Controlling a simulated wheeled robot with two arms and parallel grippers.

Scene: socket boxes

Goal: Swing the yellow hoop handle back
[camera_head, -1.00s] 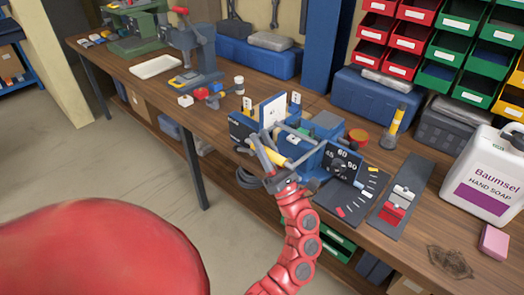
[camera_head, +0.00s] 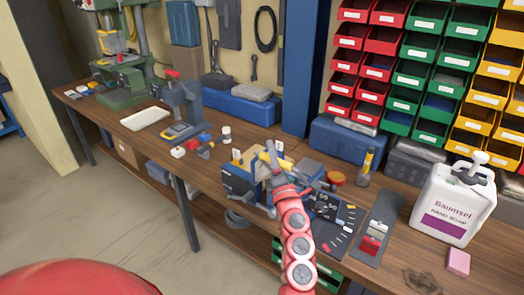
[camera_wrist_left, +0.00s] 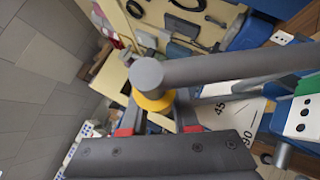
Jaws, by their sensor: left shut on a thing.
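The yellow hoop handle (camera_head: 286,163) is on a blue device (camera_head: 237,183) with a dial panel at the middle of the bench. In the head view my left gripper (camera_head: 276,160) is over the top of this device and shut on the handle's yellow grip, hiding part of it. In the left wrist view a yellow ring of the handle (camera_wrist_left: 153,102) shows between the red-edged fingers, beside a round grey end and a thick grey bar (camera_wrist_left: 230,65). The handle's pivots are mostly hidden by my arm. My right gripper is not in view.
A soap jug (camera_head: 452,205) and pink block (camera_head: 458,262) stand farther right. A blue toolbox (camera_head: 345,140) is behind.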

